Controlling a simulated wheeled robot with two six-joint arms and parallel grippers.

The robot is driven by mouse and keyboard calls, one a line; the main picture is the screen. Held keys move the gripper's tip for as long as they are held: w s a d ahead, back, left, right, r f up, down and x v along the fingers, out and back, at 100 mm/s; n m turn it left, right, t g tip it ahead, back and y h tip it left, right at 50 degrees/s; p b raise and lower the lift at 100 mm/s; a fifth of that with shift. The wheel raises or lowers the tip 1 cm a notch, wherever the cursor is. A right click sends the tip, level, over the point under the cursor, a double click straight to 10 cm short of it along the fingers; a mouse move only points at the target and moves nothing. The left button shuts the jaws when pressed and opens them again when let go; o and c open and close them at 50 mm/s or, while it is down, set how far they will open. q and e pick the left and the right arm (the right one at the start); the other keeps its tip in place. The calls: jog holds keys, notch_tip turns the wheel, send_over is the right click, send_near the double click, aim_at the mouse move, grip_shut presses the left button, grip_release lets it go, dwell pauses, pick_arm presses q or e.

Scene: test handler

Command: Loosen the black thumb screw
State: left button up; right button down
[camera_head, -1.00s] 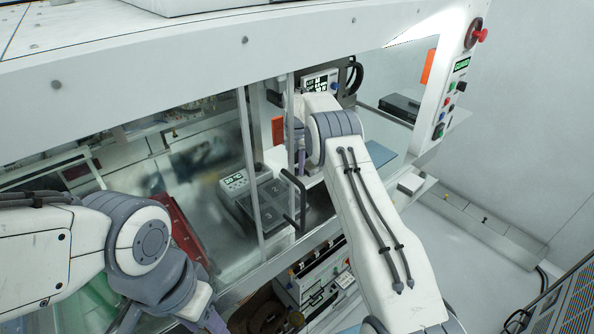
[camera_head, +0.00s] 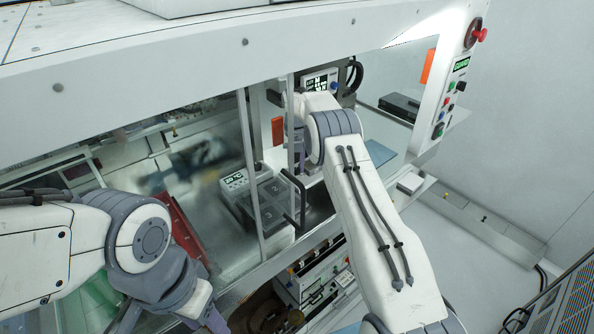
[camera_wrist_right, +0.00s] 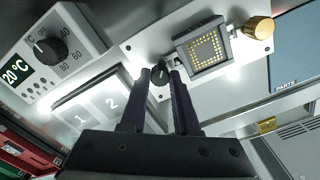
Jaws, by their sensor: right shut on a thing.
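The black thumb screw (camera_wrist_right: 160,70) shows in the right wrist view as a small dark knob on a light plate, beside a socket with gold pins (camera_wrist_right: 208,52). My right gripper (camera_wrist_right: 161,80) is shut on the thumb screw, with one dark finger on each side of it. In the head view my right arm reaches into the machine's opening, and the screw is hidden there. My left gripper (camera_head: 213,321) is at the bottom edge of the head view, partly cut off, and its jaws cannot be made out.
A brass knob (camera_wrist_right: 258,28) sits right of the socket. A temperature unit with a black dial (camera_wrist_right: 46,50) and a numbered plate (camera_wrist_right: 95,108) lie to the left. Clear panels with a black handle (camera_head: 296,200) stand close to my right arm.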

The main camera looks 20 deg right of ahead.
jog(key=c, duration=0.9)
grip_release()
jog(key=shift+a, duration=0.1)
jog(key=shift+r, duration=2.5)
